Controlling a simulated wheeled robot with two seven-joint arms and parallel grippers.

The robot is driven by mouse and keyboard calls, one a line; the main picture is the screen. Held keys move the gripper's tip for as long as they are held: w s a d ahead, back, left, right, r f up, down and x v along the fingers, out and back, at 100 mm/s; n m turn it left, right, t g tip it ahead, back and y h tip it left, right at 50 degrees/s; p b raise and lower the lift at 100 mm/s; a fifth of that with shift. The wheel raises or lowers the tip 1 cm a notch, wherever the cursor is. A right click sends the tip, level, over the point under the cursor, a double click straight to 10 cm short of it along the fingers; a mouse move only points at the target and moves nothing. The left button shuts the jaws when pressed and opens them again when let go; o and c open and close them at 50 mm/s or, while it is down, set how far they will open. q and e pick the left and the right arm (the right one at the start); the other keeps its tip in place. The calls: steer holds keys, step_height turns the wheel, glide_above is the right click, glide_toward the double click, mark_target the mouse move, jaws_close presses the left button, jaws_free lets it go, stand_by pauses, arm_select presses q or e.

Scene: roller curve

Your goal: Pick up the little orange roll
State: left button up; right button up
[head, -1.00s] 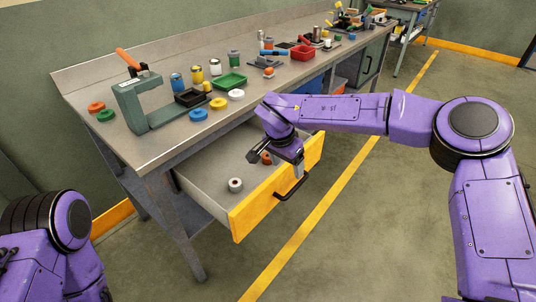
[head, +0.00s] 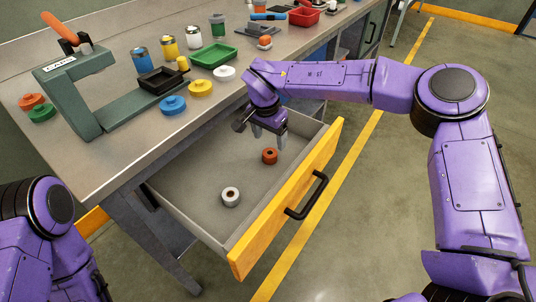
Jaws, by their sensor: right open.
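The little orange roll (head: 270,156) lies in the open drawer (head: 186,196), toward its right part, with a dark centre. A white roll (head: 231,196) lies in the same drawer, nearer and to the left. My right gripper (head: 268,142) hangs over the drawer, fingers pointing down, open and empty. Its fingertips are just above and behind the orange roll in the picture; I cannot tell the exact height gap. Of my left arm, only purple links show at the lower left; its gripper is out of view.
The drawer's yellow front (head: 288,205) has a black handle (head: 307,196). The workbench (head: 120,160) above holds a green clamp frame (head: 72,100), a black tray (head: 160,80), a green tray (head: 214,54), coloured discs and several jars. The drawer floor around the rolls is clear.

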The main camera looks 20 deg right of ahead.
mark_target(270, 153)
steer(key=f, duration=0.7)
steer(key=shift+w+d+f, duration=0.1)
steer(key=shift+w+f, duration=0.1)
steer(key=shift+w, duration=0.05)
steer(key=c, duration=1.1)
